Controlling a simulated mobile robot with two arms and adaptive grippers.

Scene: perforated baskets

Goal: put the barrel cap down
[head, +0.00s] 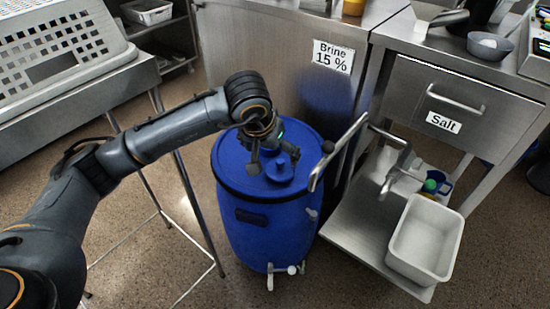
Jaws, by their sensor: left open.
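The blue barrel (262,230) stands upright on the floor in the middle of the head view. A small raised blue piece (280,170), which looks like the barrel cap, is on the barrel's top. I cannot tell whether it lies loose there or sits in an opening. My left gripper (272,162) is open just above the barrel top, with its fingers pointing down close to the cap. The gripper body hides part of the lid behind it. My right gripper is not in view.
A lower shelf on the right holds a white tub (426,238). A perforated basket (60,45) is at upper left.

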